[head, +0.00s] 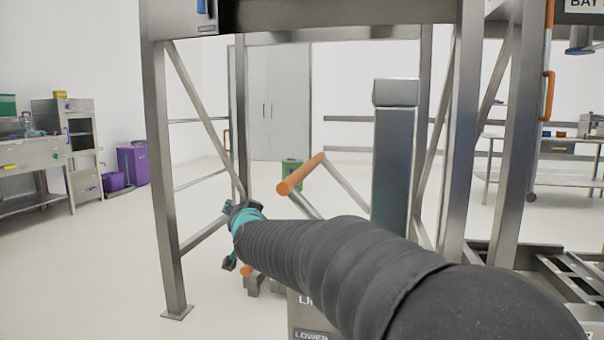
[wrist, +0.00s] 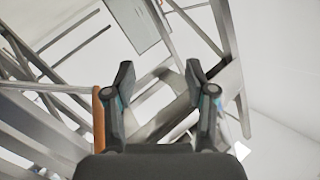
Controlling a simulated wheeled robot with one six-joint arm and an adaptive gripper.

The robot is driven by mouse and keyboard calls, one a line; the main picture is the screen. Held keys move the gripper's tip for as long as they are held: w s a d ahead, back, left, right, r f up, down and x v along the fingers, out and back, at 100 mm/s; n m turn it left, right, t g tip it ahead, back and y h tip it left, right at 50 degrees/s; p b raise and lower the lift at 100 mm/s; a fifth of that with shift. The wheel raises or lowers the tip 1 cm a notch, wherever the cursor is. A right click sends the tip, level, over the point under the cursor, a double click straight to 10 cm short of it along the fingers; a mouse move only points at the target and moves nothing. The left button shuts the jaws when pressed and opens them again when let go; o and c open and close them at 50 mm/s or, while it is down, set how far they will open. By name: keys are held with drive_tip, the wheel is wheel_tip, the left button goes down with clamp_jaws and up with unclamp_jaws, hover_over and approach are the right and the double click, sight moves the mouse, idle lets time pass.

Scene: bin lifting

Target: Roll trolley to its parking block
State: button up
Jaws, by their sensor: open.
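The trolley shows as a grey upright column (head: 394,150) with an orange push handle (head: 300,174) on slanted metal rods, standing inside a steel frame. My arm covers much of its lower part. My gripper (head: 232,240) is left of and below the orange handle, apart from it in the picture; how far apart in depth I cannot tell. In the wrist view my gripper (wrist: 160,82) is open, with nothing seen held between its fingers. An orange bar (wrist: 98,120) shows just left of the left finger; I cannot tell whether they touch. I cannot make out the parking block.
A steel frame post (head: 166,180) stands left of my gripper, and another post (head: 463,130) stands to the right. A labelled grey panel (head: 308,322) is low in front. Purple bins (head: 133,163) and a bench are far left. Open floor (head: 90,270) lies at left.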

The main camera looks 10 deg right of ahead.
drive_tip(key=w+r+m+t+h, duration=0.3)
drive_tip(key=w+r, duration=0.1)
drive_tip(key=m+g+h, duration=0.9)
drive_tip(key=m+h, duration=1)
drive_tip(key=h, duration=0.1)
approach(307, 168)
drive_tip(key=w+d+r, duration=0.1)
drive_tip(key=w+d, duration=0.2)
drive_tip(key=w+d+r, duration=0.1)
drive_tip(key=w+d, duration=0.2)
drive_tip(key=w+d+r, duration=0.1)
drive_tip(key=w+d, duration=0.1)
drive_tip(key=w, duration=0.1)
drive_tip(key=shift+w+d+r, duration=0.1)
drive_tip(key=shift+d+r, duration=0.05)
drive_tip(key=shift+d, duration=0.25)
clamp_jaws()
